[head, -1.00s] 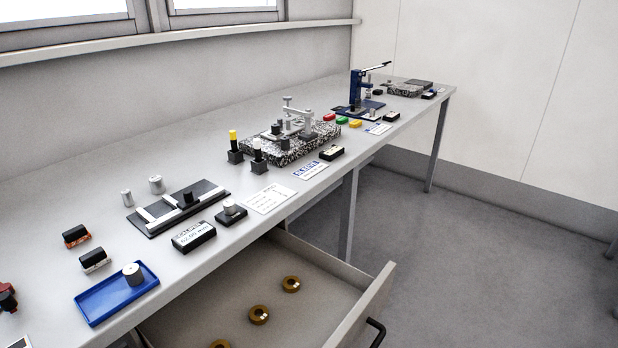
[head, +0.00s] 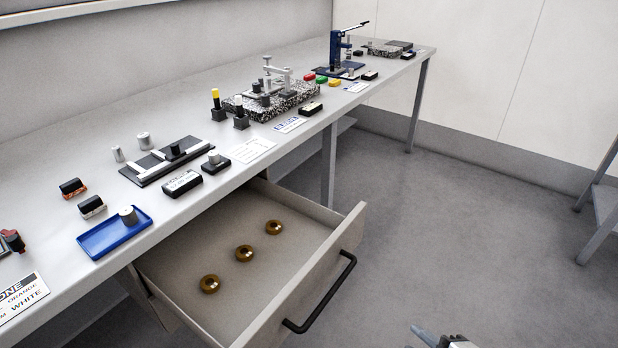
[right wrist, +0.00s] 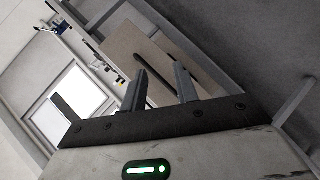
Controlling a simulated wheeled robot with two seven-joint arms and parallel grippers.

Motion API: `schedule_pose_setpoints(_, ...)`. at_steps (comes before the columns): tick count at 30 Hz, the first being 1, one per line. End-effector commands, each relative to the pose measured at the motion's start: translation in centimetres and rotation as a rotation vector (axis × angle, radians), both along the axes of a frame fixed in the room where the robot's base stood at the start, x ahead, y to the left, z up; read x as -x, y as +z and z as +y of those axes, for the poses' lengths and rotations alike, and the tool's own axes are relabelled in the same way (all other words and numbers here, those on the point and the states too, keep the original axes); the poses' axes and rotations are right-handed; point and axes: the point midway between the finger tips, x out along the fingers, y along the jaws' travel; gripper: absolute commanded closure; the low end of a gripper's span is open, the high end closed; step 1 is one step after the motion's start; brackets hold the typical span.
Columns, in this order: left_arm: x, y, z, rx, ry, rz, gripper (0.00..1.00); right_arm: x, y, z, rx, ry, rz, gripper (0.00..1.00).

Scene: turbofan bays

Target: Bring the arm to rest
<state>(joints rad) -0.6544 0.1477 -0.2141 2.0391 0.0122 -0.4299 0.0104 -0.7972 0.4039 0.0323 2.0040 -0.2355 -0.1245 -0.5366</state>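My right gripper (right wrist: 160,70) shows in the right wrist view with its two fingers apart and nothing between them. In the head view only a small part of my right gripper (head: 440,339) shows at the bottom edge, over the floor and to the right of the open drawer (head: 285,225). It is apart from the bench and the drawer. My left gripper is not in view.
The drawer, with a black handle (head: 322,300) and three brass rings (head: 244,253), juts out from the bench (head: 60,225). A blue tray (head: 95,243) and several fixtures stand on the bench. The floor (head: 450,230) to the right is clear up to a grey stand (head: 603,205).

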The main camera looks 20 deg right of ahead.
Motion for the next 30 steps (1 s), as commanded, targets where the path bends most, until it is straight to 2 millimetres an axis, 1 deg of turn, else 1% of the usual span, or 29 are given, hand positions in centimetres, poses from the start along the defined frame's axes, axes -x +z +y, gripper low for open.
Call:
schedule_pose_setpoints(1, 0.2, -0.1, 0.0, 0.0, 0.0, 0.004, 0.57, -0.7, 0.5, 0.6, -0.07, -0.094, 0.049, 0.7)
schedule_pose_setpoints(4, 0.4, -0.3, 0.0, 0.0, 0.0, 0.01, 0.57, -0.7, 0.8, 1.8, -0.212, -0.284, 0.184, 0.7)
schedule_pose_setpoints(7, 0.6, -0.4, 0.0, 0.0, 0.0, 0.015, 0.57, 0.0, 1.3, 3.1, -0.33, -0.432, 0.31, 0.7)
schedule_pose_setpoints(12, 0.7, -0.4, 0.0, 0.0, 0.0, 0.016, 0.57, 1.5, 2.2, 5.2, -0.457, -0.588, 0.464, 0.7)
schedule_pose_setpoints(18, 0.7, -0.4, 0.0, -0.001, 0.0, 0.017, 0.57, 3.2, 3.4, 7.1, -0.551, -0.703, 0.6, 0.7)
schedule_pose_setpoints(27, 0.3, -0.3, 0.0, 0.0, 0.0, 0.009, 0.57, 5.6, 5.2, 9.4, -0.631, -0.814, 0.754, 0.7)
schedule_pose_setpoints(30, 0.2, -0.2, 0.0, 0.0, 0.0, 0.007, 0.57, 4.7, 4.1, 9.7, -0.651, -0.782, 0.715, 0.7)
